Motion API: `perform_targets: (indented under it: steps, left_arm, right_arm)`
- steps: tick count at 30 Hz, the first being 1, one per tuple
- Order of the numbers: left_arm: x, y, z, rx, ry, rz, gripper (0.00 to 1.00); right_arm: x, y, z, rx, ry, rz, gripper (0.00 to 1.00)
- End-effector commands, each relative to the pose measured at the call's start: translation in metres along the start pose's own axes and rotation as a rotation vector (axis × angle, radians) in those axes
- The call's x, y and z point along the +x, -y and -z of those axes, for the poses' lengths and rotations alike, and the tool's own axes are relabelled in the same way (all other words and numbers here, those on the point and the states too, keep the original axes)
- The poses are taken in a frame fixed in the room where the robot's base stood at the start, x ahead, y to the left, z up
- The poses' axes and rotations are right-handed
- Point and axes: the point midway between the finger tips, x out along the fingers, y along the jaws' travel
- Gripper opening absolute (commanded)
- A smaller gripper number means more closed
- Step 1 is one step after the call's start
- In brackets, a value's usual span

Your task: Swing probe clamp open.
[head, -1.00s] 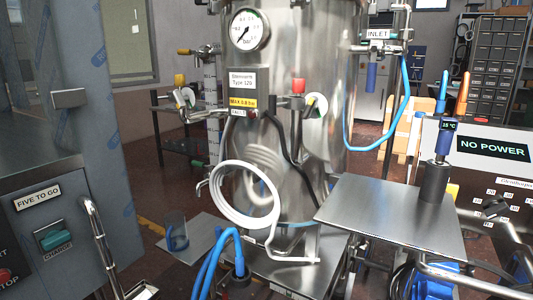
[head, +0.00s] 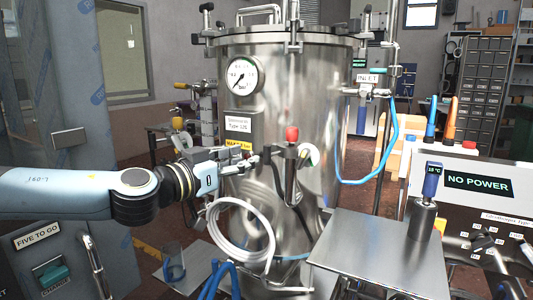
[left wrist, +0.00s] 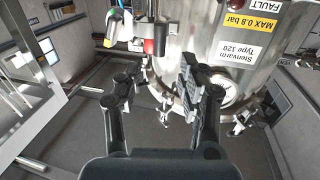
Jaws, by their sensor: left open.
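The steel vessel (head: 335,110) stands in the middle with small fittings on its front. A red-topped fitting (head: 291,134) with a steel stem sits beside a round white disc (head: 308,156); I cannot tell which part is the probe clamp. My left gripper (head: 247,163) is just left of the red-topped fitting, below the vessel's label. In the left wrist view, my gripper (left wrist: 155,85) is open with nothing between its fingers, and the red-topped fitting (left wrist: 148,46) shows beyond them. A blue-handled probe (head: 431,182) stands in a steel holder (head: 421,219) at right. My right gripper is not in view.
A coiled white hose (head: 240,228) hangs below my left gripper. A steel tray (head: 380,255) is at lower right, near the NO POWER panel (head: 480,184). A pressure gauge (head: 242,75) is above the gripper. A cabinet (head: 65,245) stands at left.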

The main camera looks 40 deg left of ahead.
Motion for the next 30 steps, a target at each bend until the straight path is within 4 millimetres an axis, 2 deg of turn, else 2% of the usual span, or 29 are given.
perform_targets:
  steps: [5,15,21,29,30]
  left_arm:
    - [0.032,0.0,0.001,-0.01,-0.008,0.002,0.4]
    - [0.074,0.001,0.004,-0.007,0.0,0.003,0.4]
    - [0.084,0.0,0.001,-0.003,-0.001,-0.001,0.4]
    - [0.084,-0.001,0.0,-0.002,0.0,-0.002,0.4]
    - [0.084,-0.001,0.0,-0.002,0.0,-0.001,0.35]
  right_arm:
    - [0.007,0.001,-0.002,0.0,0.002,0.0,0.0]
    - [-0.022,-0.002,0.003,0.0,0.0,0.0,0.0]
    - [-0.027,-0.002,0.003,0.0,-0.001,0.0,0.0]
    - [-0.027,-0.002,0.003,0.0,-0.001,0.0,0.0]
    - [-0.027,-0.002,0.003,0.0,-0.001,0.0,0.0]
